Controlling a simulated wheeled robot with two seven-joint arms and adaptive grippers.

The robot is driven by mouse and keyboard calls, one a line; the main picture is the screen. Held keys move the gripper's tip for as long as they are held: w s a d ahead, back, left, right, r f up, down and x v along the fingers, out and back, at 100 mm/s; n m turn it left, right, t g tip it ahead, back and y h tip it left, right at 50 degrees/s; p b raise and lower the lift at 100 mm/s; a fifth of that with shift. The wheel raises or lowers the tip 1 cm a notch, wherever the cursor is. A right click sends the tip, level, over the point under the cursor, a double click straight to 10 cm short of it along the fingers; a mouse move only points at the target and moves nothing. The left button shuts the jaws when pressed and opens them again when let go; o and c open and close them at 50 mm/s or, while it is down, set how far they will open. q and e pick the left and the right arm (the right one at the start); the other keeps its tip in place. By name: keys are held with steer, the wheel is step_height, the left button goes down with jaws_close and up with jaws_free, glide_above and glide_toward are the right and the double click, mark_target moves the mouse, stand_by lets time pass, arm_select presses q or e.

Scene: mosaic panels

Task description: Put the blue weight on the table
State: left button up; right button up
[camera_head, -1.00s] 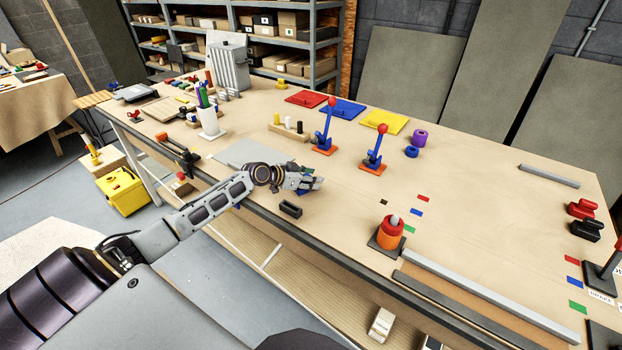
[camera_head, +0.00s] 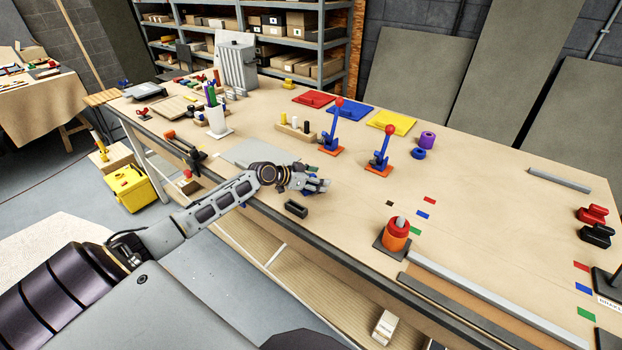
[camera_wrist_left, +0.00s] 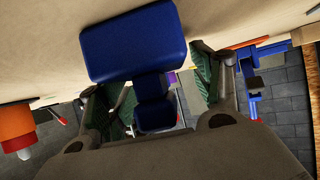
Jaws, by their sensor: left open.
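The blue weight (camera_wrist_left: 135,42) fills the middle of the left wrist view, with a wide block and a narrower stem (camera_wrist_left: 152,88). In the head view only a small part of the blue weight (camera_head: 309,193) shows beneath my left gripper (camera_head: 322,184); the rest is hidden. My left gripper (camera_wrist_left: 158,78) is open, with one finger on each side of the weight. The weight is at the wooden table (camera_head: 470,205), near its front edge, and appears to rest on it. I cannot tell whether the fingers touch it. My right gripper is not in view.
A grey plate (camera_head: 255,152) lies behind the arm. Two blue levers with red knobs (camera_head: 380,150) (camera_head: 332,128) stand farther back. An orange-red stack (camera_head: 396,236) stands to the right. The table between is mostly clear.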

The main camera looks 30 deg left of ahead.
arm_select(q)
steer(key=shift+r, duration=0.15)
steer(key=shift+b+v, duration=0.5)
steer(key=shift+v, duration=5.4)
steer(key=shift+s, duration=0.15)
